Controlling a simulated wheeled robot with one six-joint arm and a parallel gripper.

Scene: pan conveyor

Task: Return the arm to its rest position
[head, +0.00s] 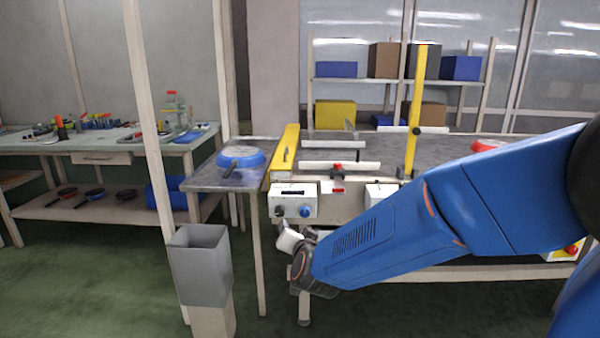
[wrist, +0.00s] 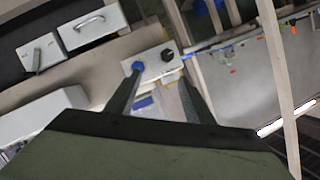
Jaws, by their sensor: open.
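My blue arm (head: 400,230) reaches in from the right of the head view. It stretches left across the front of the conveyor bench, with its dark wrist end low, near the white control box (head: 293,200). The fingertips cannot be made out in the head view. In the wrist view my gripper (wrist: 160,82) has its two dark fingers spread apart, with nothing held between them. Beyond the fingers the control box with a blue and a black knob (wrist: 152,66) shows; I cannot tell whether they touch it.
A blue pan (head: 240,160) lies on the small side table left of the conveyor (head: 365,146). A red pan (head: 487,146) is at the conveyor's right. A grey bin (head: 200,265) stands front left. A yellow post (head: 416,110) rises at the bench. Green floor at left is clear.

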